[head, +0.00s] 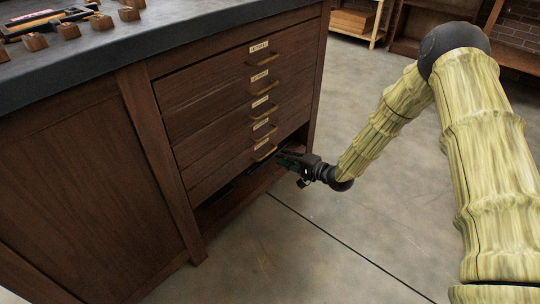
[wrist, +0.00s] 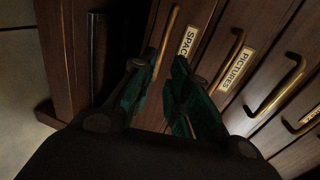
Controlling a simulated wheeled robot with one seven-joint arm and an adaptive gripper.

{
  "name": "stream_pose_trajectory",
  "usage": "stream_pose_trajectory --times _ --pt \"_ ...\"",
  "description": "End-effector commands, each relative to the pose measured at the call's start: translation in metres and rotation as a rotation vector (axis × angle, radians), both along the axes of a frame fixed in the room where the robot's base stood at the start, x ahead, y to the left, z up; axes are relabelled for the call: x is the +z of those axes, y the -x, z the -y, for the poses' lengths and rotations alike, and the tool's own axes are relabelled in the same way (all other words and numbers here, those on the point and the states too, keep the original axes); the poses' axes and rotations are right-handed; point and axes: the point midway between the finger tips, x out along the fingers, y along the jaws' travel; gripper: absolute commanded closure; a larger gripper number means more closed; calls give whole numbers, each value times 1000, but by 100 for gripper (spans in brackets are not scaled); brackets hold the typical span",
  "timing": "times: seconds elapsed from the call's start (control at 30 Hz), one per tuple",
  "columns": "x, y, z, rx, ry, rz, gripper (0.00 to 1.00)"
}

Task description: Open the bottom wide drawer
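The bottom wide drawer (head: 225,176) is the lowest in a stack of dark wood drawers and looks flush with the cabinet front. Its brass handle (head: 265,153) is at the right part of its face. The wrist view shows this handle (wrist: 174,28) beside a label reading "SPAC", partly covered by my fingers. My gripper (head: 281,157) is at the right end of that handle. In the wrist view its dark green fingers (wrist: 165,68) are apart, with the handle's near end between them. Whether they touch it is unclear.
A dark open space (head: 235,198) lies below the bottom drawer. The dark countertop (head: 165,45) carries small wooden blocks. The concrete floor (head: 310,240) before the cabinet is clear.

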Motion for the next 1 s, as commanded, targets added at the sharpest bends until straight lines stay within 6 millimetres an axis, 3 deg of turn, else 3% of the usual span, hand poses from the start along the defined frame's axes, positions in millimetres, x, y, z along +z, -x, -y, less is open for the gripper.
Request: stream_pose_trajectory --times 0.3,0.5,0.93,1.0 --pt "-14 -33 -38 2 3 1 83" --pt "-17 -47 -52 1 1 1 83" --pt "-17 -51 -57 0 1 -1 83" --pt "-17 -51 -56 0 1 -1 96"
